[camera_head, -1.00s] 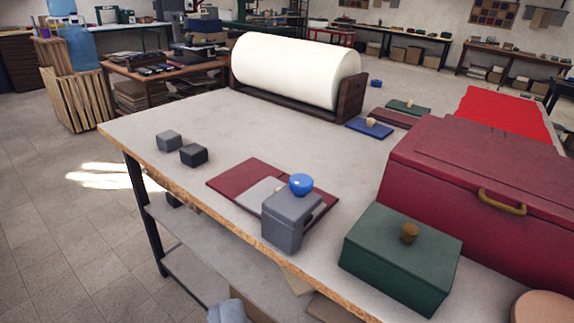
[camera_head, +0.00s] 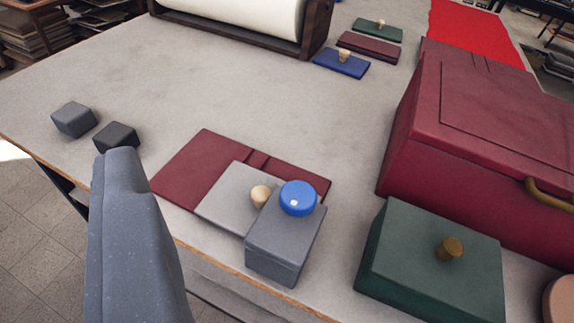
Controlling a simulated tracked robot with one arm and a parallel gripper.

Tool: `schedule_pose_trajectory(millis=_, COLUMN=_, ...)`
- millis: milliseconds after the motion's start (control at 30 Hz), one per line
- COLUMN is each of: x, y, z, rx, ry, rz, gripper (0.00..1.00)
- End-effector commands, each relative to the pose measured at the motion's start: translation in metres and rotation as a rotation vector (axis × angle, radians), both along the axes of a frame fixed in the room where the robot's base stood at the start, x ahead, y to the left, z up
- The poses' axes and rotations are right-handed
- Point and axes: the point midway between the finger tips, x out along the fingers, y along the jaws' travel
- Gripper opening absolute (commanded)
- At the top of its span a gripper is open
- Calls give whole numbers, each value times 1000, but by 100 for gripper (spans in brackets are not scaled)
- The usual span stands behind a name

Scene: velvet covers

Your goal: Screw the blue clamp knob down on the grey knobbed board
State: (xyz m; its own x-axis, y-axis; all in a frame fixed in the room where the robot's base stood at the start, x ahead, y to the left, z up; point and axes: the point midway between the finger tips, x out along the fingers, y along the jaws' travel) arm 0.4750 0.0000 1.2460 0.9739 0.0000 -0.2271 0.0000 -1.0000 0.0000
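The blue clamp knob (camera_head: 298,198) is a round blue disc with a small pale spot, on top of a grey clamp block (camera_head: 285,240) at the table's front edge. The grey knobbed board (camera_head: 228,196) lies flat, with a beige knob (camera_head: 260,196) just left of the blue one. The clamp block hides the board's right part; I cannot tell whether there is a gap under the clamp. A blue-grey part of my gripper (camera_head: 128,225) rises at lower left, apart from the blue knob. Its fingertips' opening does not show.
A dark red open cover (camera_head: 195,165) lies under the board. Two grey cubes (camera_head: 73,119) (camera_head: 116,137) sit at left. A green box (camera_head: 430,260) and a large red chest (camera_head: 480,130) stand at right. Small knobbed boards and a white roll lie behind. The table's middle is clear.

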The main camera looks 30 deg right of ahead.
Motion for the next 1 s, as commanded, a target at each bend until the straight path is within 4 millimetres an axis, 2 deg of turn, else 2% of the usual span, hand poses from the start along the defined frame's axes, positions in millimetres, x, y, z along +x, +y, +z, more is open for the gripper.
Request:
schedule_pose_trajectory(millis=100, x=0, y=0, z=0, rx=0, ry=0, rz=0, gripper=36)
schedule_pose_trajectory(millis=133, x=0, y=0, z=0, rx=0, ry=0, rz=0, gripper=39)
schedule_pose_trajectory(millis=200, x=1, y=0, z=1, rx=0, ry=3, rz=-1, gripper=59)
schedule_pose_trajectory(millis=233, x=2, y=-1, z=1, rx=0, ry=6, rz=-2, gripper=64)
schedule_pose_trajectory(millis=367, x=14, y=-6, z=5, rx=-7, ry=50, rz=-13, gripper=64)
schedule_pose_trajectory(millis=467, x=33, y=-14, z=5, rx=-15, ry=126, rz=-28, gripper=64)
schedule_pose_trajectory(millis=700, x=78, y=-48, z=-2, rx=-31, ry=351, rz=-72, gripper=64)
schedule_pose_trajectory(millis=1000, x=113, y=-88, z=-21, rx=-31, ry=642, rz=-113, gripper=64)
